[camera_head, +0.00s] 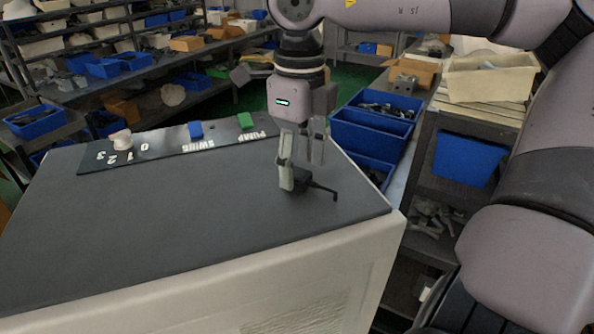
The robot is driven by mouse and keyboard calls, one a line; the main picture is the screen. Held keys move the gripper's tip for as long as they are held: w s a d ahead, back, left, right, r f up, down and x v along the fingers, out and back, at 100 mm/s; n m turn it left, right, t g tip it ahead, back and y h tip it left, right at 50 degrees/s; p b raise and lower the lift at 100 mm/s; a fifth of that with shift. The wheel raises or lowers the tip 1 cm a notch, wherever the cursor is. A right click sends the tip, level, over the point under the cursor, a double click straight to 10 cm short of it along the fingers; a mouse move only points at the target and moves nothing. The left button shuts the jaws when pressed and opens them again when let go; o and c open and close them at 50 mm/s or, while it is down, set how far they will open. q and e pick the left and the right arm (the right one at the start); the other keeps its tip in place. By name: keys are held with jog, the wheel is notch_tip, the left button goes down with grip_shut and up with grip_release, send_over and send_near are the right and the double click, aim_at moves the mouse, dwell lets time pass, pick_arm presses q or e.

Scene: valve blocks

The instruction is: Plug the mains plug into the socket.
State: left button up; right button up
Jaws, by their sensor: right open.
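My right gripper (301,168) reaches down over the right part of the grey cabinet top (190,225). Its fingers are apart. A small black piece with a thin stub or cord (322,189) shows beside and below the fingertips; it looks like the mains plug. The near finger hides part of it, and I cannot tell whether the fingers touch it. I cannot make out a socket. My left gripper is not in view.
A black control strip (165,148) along the back edge carries a pale knob (122,140), a blue switch (195,130) and a green switch (245,121). Blue bins (372,140) stand beyond the cabinet's right edge. The cabinet top's left and front are clear.

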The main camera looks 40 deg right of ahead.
jog(key=shift+d+f, duration=0.15)
jog(key=shift+f, duration=1)
jog(key=shift+c, duration=0.3)
jog(key=c, duration=1.1)
